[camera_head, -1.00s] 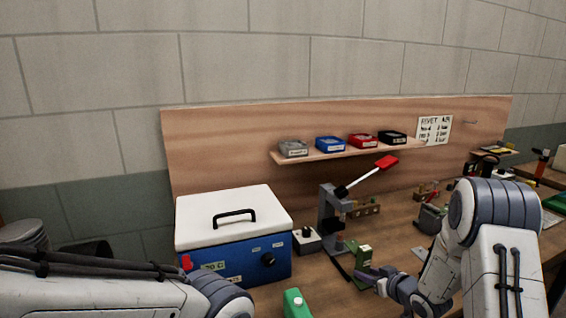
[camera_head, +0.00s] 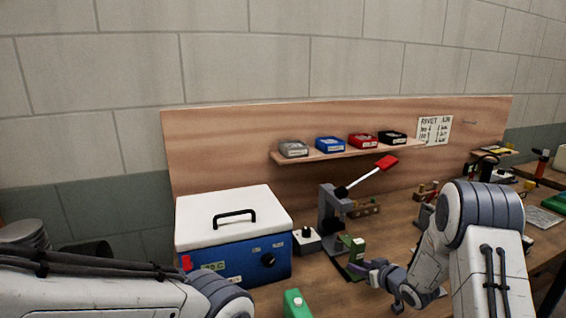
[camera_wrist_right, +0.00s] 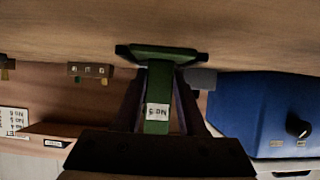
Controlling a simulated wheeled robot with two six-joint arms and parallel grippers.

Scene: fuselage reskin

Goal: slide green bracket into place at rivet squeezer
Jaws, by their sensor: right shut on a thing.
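The green bracket (camera_head: 357,249) stands upright in my right gripper (camera_head: 366,267), just right of the foot of the rivet squeezer. The right wrist view shows the bracket (camera_wrist_right: 158,88) between the two dark fingers, with a white label on its stem and a wide flange at its far end. The grey rivet squeezer (camera_head: 327,208) stands on the bench with its red-tipped lever (camera_head: 385,163) raised. I cannot tell whether the bracket touches it. My left arm shows at the lower left, but its gripper is out of view.
A blue box with a white lid (camera_head: 233,203) stands left of the squeezer, with a small switch box (camera_head: 306,240) between. A green object (camera_head: 295,303) is at the front edge. A shelf with coloured bins (camera_head: 340,152) hangs behind.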

